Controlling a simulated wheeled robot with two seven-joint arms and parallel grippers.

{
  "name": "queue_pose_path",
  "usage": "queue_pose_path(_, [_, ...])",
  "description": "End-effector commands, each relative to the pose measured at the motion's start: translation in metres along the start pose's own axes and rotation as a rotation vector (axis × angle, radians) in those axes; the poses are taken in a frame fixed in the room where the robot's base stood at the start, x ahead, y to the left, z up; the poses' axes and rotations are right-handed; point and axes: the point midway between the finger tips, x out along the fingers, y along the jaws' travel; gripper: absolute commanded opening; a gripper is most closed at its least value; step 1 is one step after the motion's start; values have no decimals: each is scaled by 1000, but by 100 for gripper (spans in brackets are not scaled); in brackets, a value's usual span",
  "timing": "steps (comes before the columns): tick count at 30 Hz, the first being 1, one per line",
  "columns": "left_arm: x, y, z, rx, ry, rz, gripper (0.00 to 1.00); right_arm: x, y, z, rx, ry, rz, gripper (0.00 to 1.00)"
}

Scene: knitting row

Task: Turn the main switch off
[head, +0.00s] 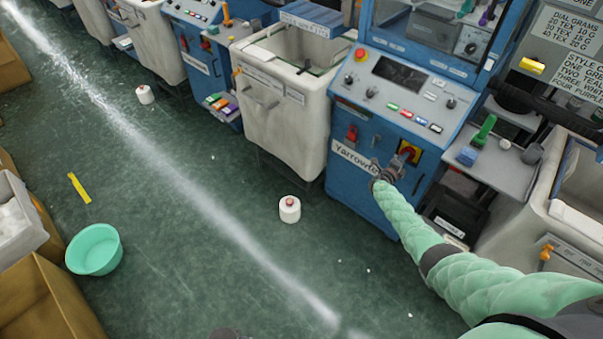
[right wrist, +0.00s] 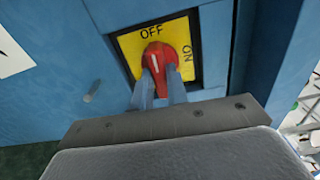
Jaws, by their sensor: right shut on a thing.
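The main switch is a red rotary knob (right wrist: 156,57) on a yellow plate (right wrist: 128,46) in the right wrist view. The plate reads OFF at the top and ON at the right. The knob's white line points up toward OFF. My right gripper (right wrist: 160,88) is shut on the knob, one finger on each side, hiding its lower part. In the head view the switch (head: 408,152) sits on the blue machine front, with my right gripper (head: 393,167) against it. A dark grey piece at the bottom edge of the head view may be my left gripper; its fingers are hidden.
The blue machine (head: 360,190) has a control panel above the switch and another red switch (head: 352,133) to the left. A white cone (head: 289,209) and a green bowl (head: 94,250) stand on the floor. Cardboard boxes are at left. The middle floor is mostly clear.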

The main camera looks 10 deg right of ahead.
Motion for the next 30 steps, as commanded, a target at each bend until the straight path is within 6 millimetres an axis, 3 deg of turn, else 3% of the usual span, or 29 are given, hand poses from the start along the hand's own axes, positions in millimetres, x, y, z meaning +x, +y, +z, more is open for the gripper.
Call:
queue_pose_path(2, [0,0,0,0,0,0,85,-1,1,1,1,-2,1,0])
queue_pose_path(3, [0,0,0,0,0,0,85,-1,0,1,1,-2,1,19])
queue_pose_path(4, [0,0,0,0,0,0,85,-1,0,1,1,-2,1,25])
queue_pose_path(16, [-3,0,0,0,0,0,85,-3,-1,0,1,0,1,25])
queue_pose_path(30, [-23,1,-3,0,0,0,85,-32,-2,0,0,0,0,25])
